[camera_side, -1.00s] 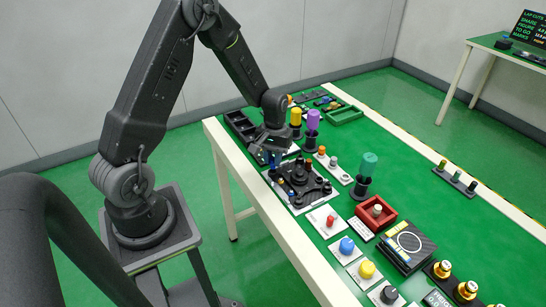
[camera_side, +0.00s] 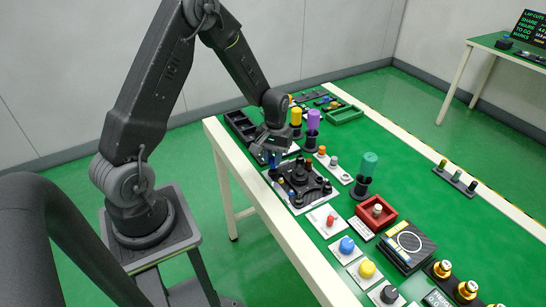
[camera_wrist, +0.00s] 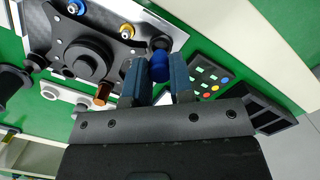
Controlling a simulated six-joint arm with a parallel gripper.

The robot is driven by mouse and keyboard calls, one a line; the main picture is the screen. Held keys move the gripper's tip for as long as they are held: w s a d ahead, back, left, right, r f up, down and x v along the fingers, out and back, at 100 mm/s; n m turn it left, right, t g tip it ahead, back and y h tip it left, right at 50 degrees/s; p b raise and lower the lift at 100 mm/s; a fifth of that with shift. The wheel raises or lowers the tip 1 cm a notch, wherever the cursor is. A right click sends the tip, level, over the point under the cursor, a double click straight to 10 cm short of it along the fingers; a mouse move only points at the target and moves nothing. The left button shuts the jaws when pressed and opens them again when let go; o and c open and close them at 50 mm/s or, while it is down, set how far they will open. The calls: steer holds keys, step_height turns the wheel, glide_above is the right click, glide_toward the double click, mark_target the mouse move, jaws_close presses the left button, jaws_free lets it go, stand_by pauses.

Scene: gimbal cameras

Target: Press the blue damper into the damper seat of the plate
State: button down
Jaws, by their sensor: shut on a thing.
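The plate (camera_side: 298,203) is a dark carbon-look part with a central round hub and several small posts, lying on a white base near the table's left edge. In the wrist view the plate (camera_wrist: 117,52) fills the upper left, with brass-and-blue fittings at its far edge. My gripper (camera_side: 271,158) points down over the plate's far left corner. In the wrist view my gripper (camera_wrist: 158,78) is shut on the blue damper (camera_wrist: 159,64), whose round blue end shows between the blue-grey fingertips beside the plate's corner. The damper's lower end and the seat beneath are hidden, so contact cannot be told.
A black compartment tray (camera_side: 240,127) lies beyond the gripper. A red tray (camera_side: 374,213) and several small parts on white cards line the table toward the front right.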

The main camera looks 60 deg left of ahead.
steer(key=shift+f, duration=0.95)
steer(key=c, duration=0.9)
jaws_free()
steer(key=r, duration=0.4)
steer(key=w+r, duration=0.1)
steer(key=r, duration=0.4)
steer(key=a+r, duration=0.1)
steer(key=r, duration=0.3)
steer(key=shift+w+r, duration=0.2)
steer(key=shift+r, duration=0.2)
